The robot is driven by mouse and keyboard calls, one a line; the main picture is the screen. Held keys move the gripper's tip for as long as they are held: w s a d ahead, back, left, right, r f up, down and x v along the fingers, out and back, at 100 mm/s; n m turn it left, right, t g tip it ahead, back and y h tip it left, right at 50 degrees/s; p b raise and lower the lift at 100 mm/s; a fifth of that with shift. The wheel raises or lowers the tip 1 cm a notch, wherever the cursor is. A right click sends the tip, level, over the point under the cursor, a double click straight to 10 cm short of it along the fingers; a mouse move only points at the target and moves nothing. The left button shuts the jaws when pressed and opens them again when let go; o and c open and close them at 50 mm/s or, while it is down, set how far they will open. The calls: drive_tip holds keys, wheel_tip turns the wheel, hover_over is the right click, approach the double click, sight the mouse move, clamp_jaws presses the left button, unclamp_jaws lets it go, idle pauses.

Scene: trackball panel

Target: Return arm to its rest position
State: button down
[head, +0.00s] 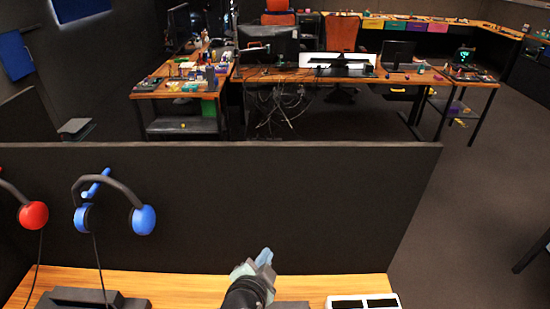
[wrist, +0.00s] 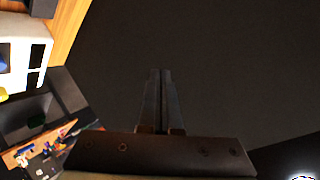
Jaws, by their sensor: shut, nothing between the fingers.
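My gripper (head: 265,257) is low in the middle of the head view, above the near wooden desk (head: 190,288) and in front of the black partition. In the wrist view its two dark fingers (wrist: 161,72) lie together, shut, with nothing between them. The white panel (head: 362,301) with dark rectangles is at the bottom edge of the head view, right of my gripper and partly cut off. In the wrist view a white panel (wrist: 20,50) at the left edge shows dark rectangles and a patch of blue.
A black partition (head: 230,200) stands behind the near desk. Red headphones (head: 34,215) and blue headphones (head: 143,219) hang on it at the left. A dark object (head: 92,299) lies on the desk at the left. Cluttered desks stand beyond; open floor (head: 455,215) is at the right.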

wheel_tip(320, 180, up, 33)
drive_tip(key=w+d+n+t+y, duration=0.1)
drive_tip(key=n+t, duration=0.4)
drive_tip(key=t, duration=0.3)
drive_tip(key=s+r+n+t, duration=0.3)
drive_tip(key=s+r, duration=0.5)
drive_tip(key=r, duration=0.3)
drive_tip(key=s+d+r+n+t+y+b, duration=0.1)
drive_tip(key=s+r+n+t, duration=0.2)
drive_tip(key=s+r, duration=0.5)
wheel_tip(320, 180, up, 3)
drive_tip(key=shift+r+n+t+y, duration=0.2)
drive_tip(key=shift+n+t+y, duration=0.1)
drive_tip(key=shift+t, duration=0.3)
drive_tip(key=shift+s+d, duration=0.1)
